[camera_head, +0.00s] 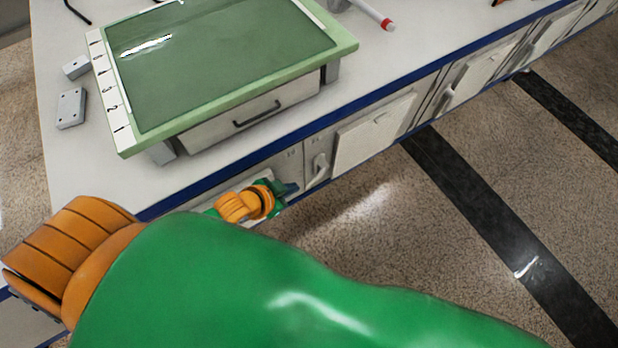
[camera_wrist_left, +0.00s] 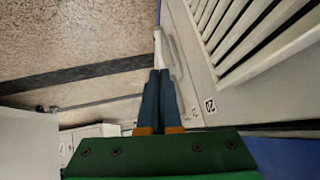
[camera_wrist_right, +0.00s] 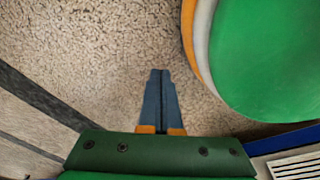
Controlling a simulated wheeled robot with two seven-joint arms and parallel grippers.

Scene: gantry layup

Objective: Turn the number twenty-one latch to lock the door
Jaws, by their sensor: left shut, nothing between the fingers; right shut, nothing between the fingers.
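The latch is a pale handle (camera_head: 319,168) on the front of the cabinet row, below the blue bench edge. It also shows in the left wrist view (camera_wrist_left: 161,46), just beyond the fingertips. A small number label (camera_wrist_left: 210,106), seemingly 21, is on the panel beside it. My left gripper (camera_head: 291,189) is shut and empty, just left of and below the latch in the head view. In the left wrist view its fingertips (camera_wrist_left: 159,72) meet the latch's near end; I cannot tell whether they touch. My right gripper (camera_wrist_right: 160,72) is shut and empty over bare floor.
A louvred door (camera_wrist_left: 250,30) lies beside the latch in the left wrist view. The bench (camera_head: 365,85) carries a green-topped case (camera_head: 140,140) and small grey blocks (camera_head: 71,108). My own large green arm fills the head view's bottom. The floor (camera_head: 390,225) in front is clear.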

